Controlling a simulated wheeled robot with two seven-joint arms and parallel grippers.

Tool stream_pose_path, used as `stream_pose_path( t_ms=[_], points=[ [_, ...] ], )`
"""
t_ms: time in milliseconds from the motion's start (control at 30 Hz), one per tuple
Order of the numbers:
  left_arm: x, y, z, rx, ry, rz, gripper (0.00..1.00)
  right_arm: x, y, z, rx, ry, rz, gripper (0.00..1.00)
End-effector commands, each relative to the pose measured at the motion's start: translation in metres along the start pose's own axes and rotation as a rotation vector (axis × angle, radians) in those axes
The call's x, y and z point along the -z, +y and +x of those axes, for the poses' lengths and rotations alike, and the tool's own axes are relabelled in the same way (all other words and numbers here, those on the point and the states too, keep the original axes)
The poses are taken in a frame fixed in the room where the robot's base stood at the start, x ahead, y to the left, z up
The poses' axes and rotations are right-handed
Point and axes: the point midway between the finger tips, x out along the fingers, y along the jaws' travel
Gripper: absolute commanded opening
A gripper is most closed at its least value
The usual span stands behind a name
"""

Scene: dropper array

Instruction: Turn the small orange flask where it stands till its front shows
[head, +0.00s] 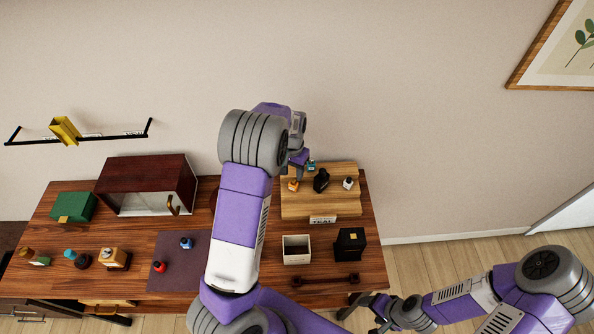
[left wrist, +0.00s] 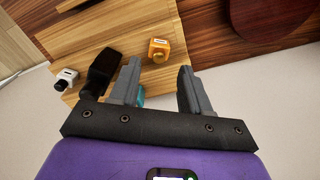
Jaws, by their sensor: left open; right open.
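The small orange flask (head: 293,185) stands on the light wooden riser (head: 320,205), near its left side. In the left wrist view the flask (left wrist: 159,51) shows its cap and stands just beyond the fingertips, between their lines. My left gripper (left wrist: 159,70) is open and empty, with the flask apart from both fingers. In the head view my left gripper (head: 298,172) hangs just behind the flask, partly hidden by my arm. Which side of the flask is its front I cannot tell. My right gripper (head: 382,324) is low at the bottom, away from the riser.
A black flask (head: 321,180), a white flask (head: 348,184) and a teal flask (head: 311,166) stand close by on the riser. A white box (head: 296,249) and a black box (head: 350,243) sit in front. A dark red cabinet (head: 147,180) stands left.

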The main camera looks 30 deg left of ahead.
Motion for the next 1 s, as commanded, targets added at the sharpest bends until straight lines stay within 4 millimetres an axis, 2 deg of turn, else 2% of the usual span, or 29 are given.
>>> stream_pose_path(
  t_ms=[33,233,600,767,1000],
  points=[
    [0.0,0.0,0.006,0.0,0.0,0.0,0.47,0.001,0.002,0.005,0.0,0.002,0.0,0.67],
    [-0.001,0.0,0.02,0.001,-0.004,0.0,0.47,0.001,0.002,0.005,0.0,0.002,0.0,0.67],
    [0.0,0.0,0.072,0.0,-0.002,0.0,0.47,0.001,0.002,0.005,0.0,0.002,0.0,0.67],
    [0.0,0.0,0.081,0.0,0.0,0.0,0.47,0.001,0.002,0.005,0.0,0.002,0.0,0.67],
    [0.0,0.0,0.081,-0.001,0.001,0.0,0.47,0.001,0.002,0.005,0.0,0.002,0.0,0.67]
  ],
)
